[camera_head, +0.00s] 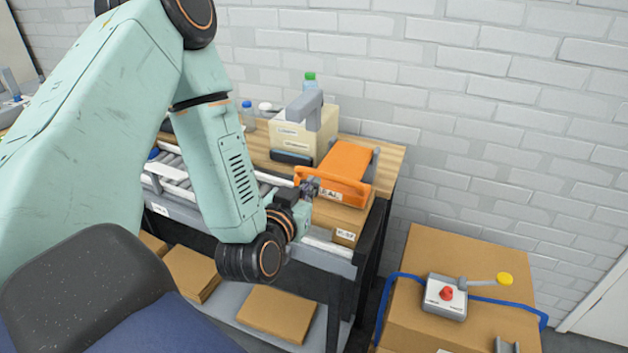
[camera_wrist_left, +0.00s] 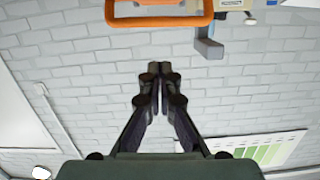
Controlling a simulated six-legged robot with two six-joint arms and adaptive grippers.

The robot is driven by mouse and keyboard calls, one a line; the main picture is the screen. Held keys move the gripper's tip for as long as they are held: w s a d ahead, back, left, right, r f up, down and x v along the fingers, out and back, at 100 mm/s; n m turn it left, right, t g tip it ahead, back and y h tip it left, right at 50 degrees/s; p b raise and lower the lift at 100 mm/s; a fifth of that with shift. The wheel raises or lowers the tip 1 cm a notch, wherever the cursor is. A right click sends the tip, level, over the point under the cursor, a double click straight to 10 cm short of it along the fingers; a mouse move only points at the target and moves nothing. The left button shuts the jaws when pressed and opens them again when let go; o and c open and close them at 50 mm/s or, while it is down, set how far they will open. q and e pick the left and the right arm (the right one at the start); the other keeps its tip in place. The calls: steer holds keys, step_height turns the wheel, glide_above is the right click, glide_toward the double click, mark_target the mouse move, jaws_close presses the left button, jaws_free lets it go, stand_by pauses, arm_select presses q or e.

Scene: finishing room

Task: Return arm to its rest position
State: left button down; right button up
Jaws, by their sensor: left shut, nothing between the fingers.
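My left arm comes in from the left in the head view and bends down over the bench. Its gripper (camera_head: 309,187) is by the near end of an orange sealing device (camera_head: 344,170); I cannot tell whether they touch in this view. In the left wrist view the gripper's fingers (camera_wrist_left: 155,72) meet, shut with nothing between them. Part of an orange frame (camera_wrist_left: 160,20) shows beyond the fingertips, apart from them in the picture. My right gripper is in neither view.
A cardboard box (camera_head: 342,216) sits under the orange device on the roller bench. A beige machine (camera_head: 291,139) and bottles stand behind. Flat cartons lie on the lower shelf.

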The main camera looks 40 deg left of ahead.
arm_select(q)
steer(key=shift+w+f, duration=0.15)
steer(key=shift+w, duration=0.05)
stand_by(0.3)
steer(key=s+d+f+g+h+b, duration=0.1)
steer(key=s+d+f+g, duration=0.25)
steer(key=f, duration=0.35)
steer(key=s+d+f+g+h+b, duration=0.2)
steer(key=s+f+g, duration=0.15)
steer(key=f, duration=0.35)
steer(key=s+d+f+g+h+b, duration=0.1)
steer(key=s+d+f+g, duration=0.1)
steer(key=s+f, duration=0.3)
steer(key=s+d+f+m+g+b, duration=0.1)
steer(key=s+d+f+g+b, duration=0.2)
steer(key=s+f, duration=1.3)
steer(key=s+g+b, duration=0.1)
steer(key=g+b, duration=0.2)
steer(key=shift+d+m+g+b, duration=0.2)
steer(key=shift+m+g+b, duration=0.15)
steer(key=shift+m+g, duration=0.05)
steer(key=shift+a, duration=0.1)
